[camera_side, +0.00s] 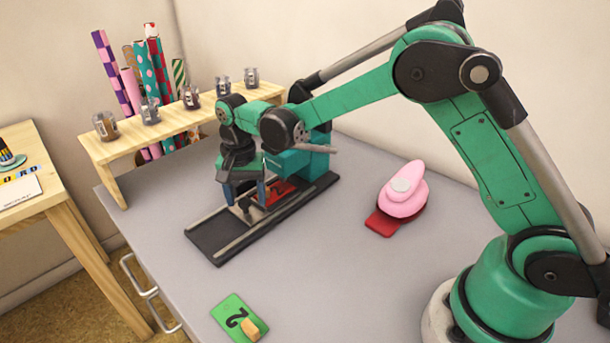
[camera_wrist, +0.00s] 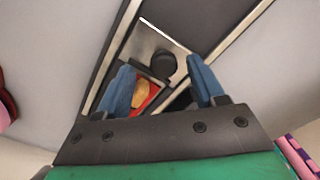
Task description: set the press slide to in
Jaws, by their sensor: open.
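The press is a long dark base with two pale rails (camera_side: 208,217) and a teal press body (camera_side: 300,164) at its back right end. Its slide carries a metal plate (camera_wrist: 147,41) with a dark round knob (camera_side: 244,205), also seen in the wrist view (camera_wrist: 163,65), and a red card (camera_side: 283,189) with a tan shape on it. The card lies close to the press body. The front left stretch of the rails is bare. My gripper (camera_side: 246,201) is open above the slide, its blue fingers either side of the knob; I cannot tell whether they touch it.
A pink punch (camera_side: 404,190) with a red base stands to the right. A wooden shelf (camera_side: 136,141) with small jars stands behind left. The grey table between is clear.

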